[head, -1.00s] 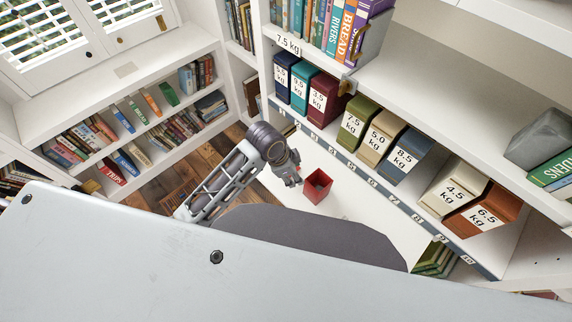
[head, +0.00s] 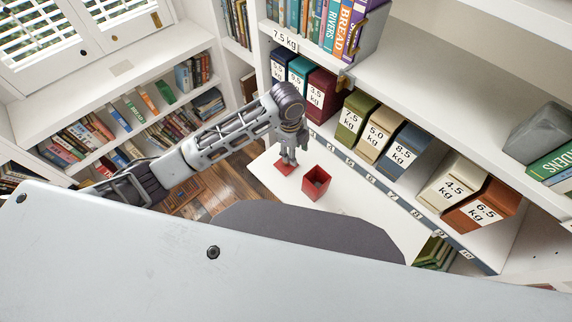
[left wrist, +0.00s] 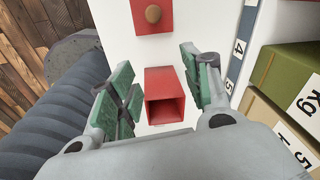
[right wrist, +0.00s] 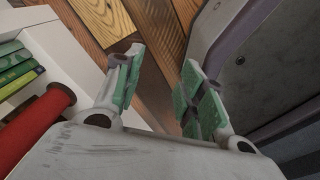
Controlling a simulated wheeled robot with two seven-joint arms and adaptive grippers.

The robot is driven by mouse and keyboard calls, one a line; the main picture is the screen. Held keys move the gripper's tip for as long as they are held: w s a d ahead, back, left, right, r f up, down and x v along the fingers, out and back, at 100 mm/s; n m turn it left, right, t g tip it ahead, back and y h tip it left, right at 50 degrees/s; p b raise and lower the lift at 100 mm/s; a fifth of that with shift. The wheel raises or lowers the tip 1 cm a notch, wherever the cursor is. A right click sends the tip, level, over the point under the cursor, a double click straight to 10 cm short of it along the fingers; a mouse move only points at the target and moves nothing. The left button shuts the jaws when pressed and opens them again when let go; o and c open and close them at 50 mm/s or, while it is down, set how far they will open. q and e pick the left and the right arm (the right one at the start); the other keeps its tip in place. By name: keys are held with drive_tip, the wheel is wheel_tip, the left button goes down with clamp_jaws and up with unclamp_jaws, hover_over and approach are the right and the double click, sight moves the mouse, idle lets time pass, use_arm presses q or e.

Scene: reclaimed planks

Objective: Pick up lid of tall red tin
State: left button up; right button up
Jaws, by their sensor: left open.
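The tall red tin (head: 316,184) stands open-topped and empty-looking on a white surface below the shelf. Its red square lid (head: 284,167) lies flat on the same surface, left of the tin. In the left wrist view the lid (left wrist: 140,22) has a round wooden knob at the top of the picture, and the tin (left wrist: 165,95) appears between the fingers. My left gripper (head: 289,161) is open and empty, pointing down by the lid; the head view shows it partly covering the lid. My right gripper (right wrist: 160,85) is open and empty over wooden floor.
Weight-labelled tins, such as the olive one (head: 354,115) and the dark red one (head: 319,95), line the shelf behind a numbered edge strip (head: 372,182). A red cylinder (right wrist: 35,128) is close to my right gripper. White surface right of the open tin is clear.

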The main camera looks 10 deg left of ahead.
use_arm(q)
drive_tip(key=w+a+m, duration=0.1)
drive_tip(key=w+a+r+m+y, duration=0.1)
drive_tip(key=w+a, duration=0.1)
drive_tip(key=shift+w+a+g, duration=0.1)
drive_tip(key=shift+a+g, duration=0.1)
drive_tip(key=shift+g, duration=0.1)
use_arm(e)
drive_tip(key=shift+w+d+r, duration=0.1)
drive_tip(key=shift+d, duration=0.8)
drive_tip(key=shift+a, duration=0.15)
use_arm(q)
hover_over(286, 163)
drive_tip(key=w, duration=0.1)
wheel_tip(286, 163, down, 7)
drive_tip(key=shift+f+b, duration=0.2)
drive_tip(key=shift+b, duration=0.15)
drive_tip(key=shift+f, duration=0.55)
use_arm(e)
drive_tip(key=shift+w+d+f, duration=0.2)
drive_tip(key=shift+w+f, duration=0.05)
drive_tip(key=shift+w, duration=0.3)
